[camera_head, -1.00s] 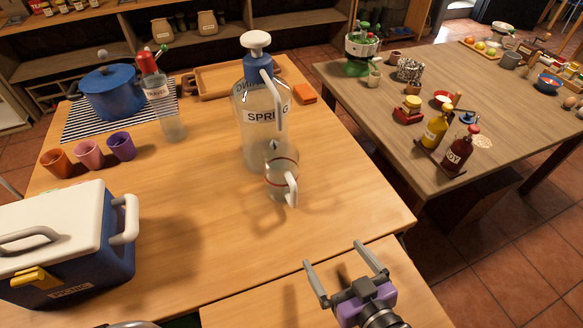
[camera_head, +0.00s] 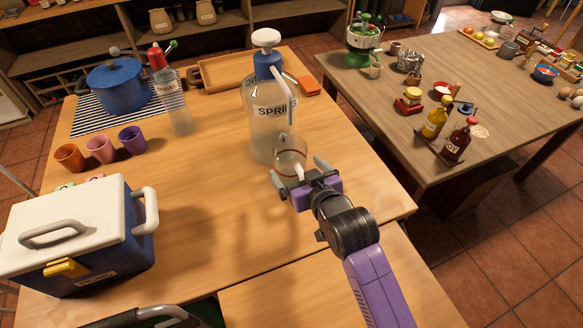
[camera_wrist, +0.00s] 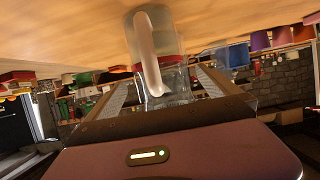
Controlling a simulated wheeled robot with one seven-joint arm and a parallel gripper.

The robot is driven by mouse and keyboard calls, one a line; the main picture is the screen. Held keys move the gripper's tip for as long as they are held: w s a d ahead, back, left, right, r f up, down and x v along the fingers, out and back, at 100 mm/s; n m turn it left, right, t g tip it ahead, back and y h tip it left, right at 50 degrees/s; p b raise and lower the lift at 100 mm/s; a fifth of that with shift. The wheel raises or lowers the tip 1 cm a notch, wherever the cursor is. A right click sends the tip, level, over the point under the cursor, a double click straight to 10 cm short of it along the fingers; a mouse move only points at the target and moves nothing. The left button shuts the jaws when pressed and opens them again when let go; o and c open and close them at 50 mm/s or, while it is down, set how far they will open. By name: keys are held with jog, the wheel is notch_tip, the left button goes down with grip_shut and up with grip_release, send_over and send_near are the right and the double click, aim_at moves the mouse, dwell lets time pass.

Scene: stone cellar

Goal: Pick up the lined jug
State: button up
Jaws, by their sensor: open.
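The lined jug (camera_head: 288,154) is a small clear glass jug with a red line around it and a pale handle. It stands on the wooden table just in front of the large SPRING bottle (camera_head: 262,125). My gripper (camera_head: 298,172) is open at the jug's near side, with its handle side toward the jaws. In the wrist view, the jug (camera_wrist: 172,38) appears upside down, its pale handle lying between my open fingers (camera_wrist: 162,80). The fingers do not visibly close on it. My gripper hides part of the jug's lower near side in the head view.
A white-lidded blue cooler (camera_head: 85,235) stands at the left front. Several coloured cups (camera_head: 101,150), a blue pot (camera_head: 118,88) and a red-topped bottle (camera_head: 178,110) stand behind it. An orange block (camera_head: 307,86) lies behind the bottle. The table right of the jug is clear.

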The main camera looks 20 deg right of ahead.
jog(key=shift+x, duration=2)
jog(key=shift+d+f, duration=0.1)
jog(key=shift+d, duration=0.05)
jog(key=c, duration=1.8)
jog(key=shift+c, duration=1)
